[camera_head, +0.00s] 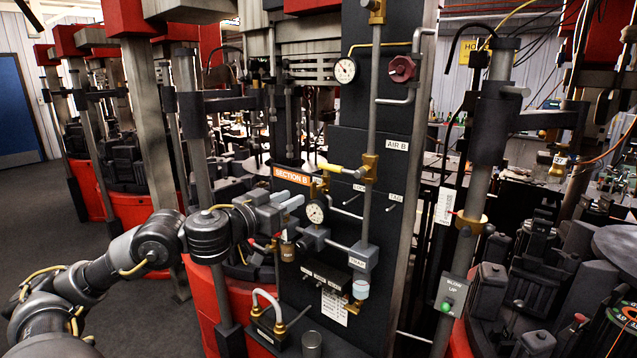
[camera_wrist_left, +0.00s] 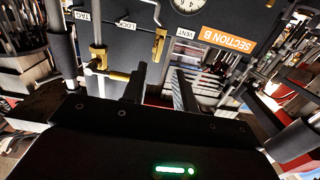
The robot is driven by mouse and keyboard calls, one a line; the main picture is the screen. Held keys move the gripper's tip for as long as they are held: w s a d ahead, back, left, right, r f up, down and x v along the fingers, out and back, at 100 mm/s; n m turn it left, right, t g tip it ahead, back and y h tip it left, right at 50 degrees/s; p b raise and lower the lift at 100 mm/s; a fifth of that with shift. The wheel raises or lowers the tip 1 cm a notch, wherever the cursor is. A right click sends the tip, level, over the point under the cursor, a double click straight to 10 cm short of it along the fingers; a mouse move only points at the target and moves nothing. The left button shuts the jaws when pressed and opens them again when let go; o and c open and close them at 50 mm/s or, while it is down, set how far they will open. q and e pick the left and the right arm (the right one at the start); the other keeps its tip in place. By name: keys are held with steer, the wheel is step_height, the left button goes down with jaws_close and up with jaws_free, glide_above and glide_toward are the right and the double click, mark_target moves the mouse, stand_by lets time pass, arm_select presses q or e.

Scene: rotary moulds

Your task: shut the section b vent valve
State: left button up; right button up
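The orange SECTION B plate (camera_head: 292,176) is on the dark panel; it also shows upside down in the left wrist view (camera_wrist_left: 229,39). Beside it, a VENT label (camera_wrist_left: 187,33) adjoins a small brass fitting (camera_wrist_left: 160,45), which shows in the head view (camera_head: 321,188). A larger brass valve (camera_head: 370,168) on the vertical pipe has a yellow lever (camera_head: 332,168) pointing left, roughly level. I cannot tell which is the vent valve. My left gripper (camera_head: 289,202) is in front of the panel, lower left of the brass fitting. Its fingers (camera_wrist_left: 160,88) are apart and empty. My right gripper is out of view.
Below the plate sits a round gauge (camera_head: 316,211). LOCK and TAG labels (camera_head: 396,197) are to the right. A red knob (camera_head: 402,69) and another gauge (camera_head: 345,70) are higher up. A steel post (camera_head: 475,190) stands right of the panel. Grey floor (camera_head: 70,215) is open at left.

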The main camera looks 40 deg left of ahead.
mark_target(311, 188)
arm_select(q)
steer(key=w+b, duration=0.1)
steer(key=w, duration=0.1)
steer(key=shift+w+d+r, duration=0.1)
steer(key=shift+w, duration=0.2)
steer(key=w+p, duration=0.2)
steer(key=shift+w+r+p, duration=0.3)
steer(key=shift+r, duration=0.05)
steer(key=w+p, duration=0.1)
steer(key=w, duration=0.4)
steer(key=shift+a+f+p, duration=0.15)
steer(key=shift+a+p, duration=0.05)
steer(key=shift+p, duration=0.2)
steer(key=shift+w, duration=0.3)
steer(key=shift+f, duration=0.1)
